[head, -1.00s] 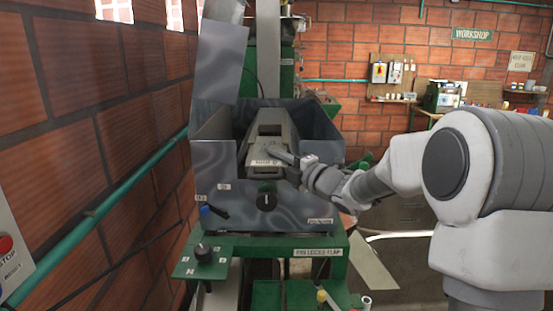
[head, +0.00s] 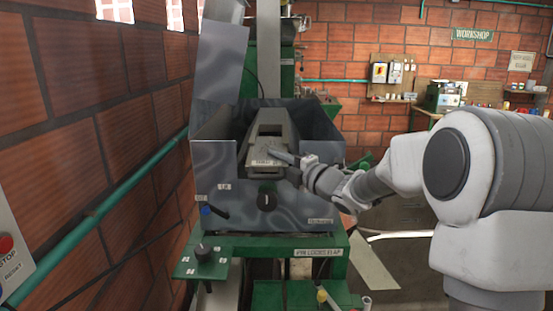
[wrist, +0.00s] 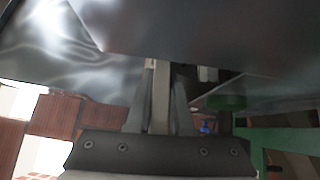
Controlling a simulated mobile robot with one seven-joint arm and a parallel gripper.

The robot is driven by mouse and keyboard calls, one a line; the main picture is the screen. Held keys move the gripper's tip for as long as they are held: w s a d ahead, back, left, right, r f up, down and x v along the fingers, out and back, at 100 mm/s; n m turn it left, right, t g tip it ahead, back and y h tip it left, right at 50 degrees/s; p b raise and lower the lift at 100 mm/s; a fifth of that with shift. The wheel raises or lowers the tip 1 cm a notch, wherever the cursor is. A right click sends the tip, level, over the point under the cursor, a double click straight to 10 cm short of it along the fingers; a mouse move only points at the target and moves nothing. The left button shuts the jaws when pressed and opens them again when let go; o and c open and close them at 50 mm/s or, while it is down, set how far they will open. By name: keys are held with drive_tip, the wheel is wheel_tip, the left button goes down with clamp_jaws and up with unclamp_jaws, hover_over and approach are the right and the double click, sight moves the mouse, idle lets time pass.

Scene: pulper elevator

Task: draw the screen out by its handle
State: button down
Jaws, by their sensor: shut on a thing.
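The screen (head: 267,128) is a grey, tapering piece sloping toward me inside the open metal housing, with a pale label (head: 262,162) at its near end. My gripper (head: 282,155) reaches in from the right at this near end. In the wrist view its two fingers (wrist: 160,100) stand close on either side of a pale upright bar, the handle (wrist: 160,92), and are shut on it. In the head view the gripper hides most of the handle. How far the screen sits inside the housing is hard to tell.
A green ledge (head: 245,245) with another knob (head: 204,252) lies below. A brick wall and green pipe (head: 120,190) run along the left. A stop button (head: 6,244) is at the left edge.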

drive_tip(key=shift+s, duration=0.1)
idle(0.4)
drive_tip(key=s+b, duration=0.5)
drive_tip(key=s, duration=0.6)
drive_tip(key=shift+s+a, duration=0.25)
drive_tip(key=shift+s, duration=0.15)
idle(1.0)
drive_tip(key=shift+d, duration=0.1)
idle(0.3)
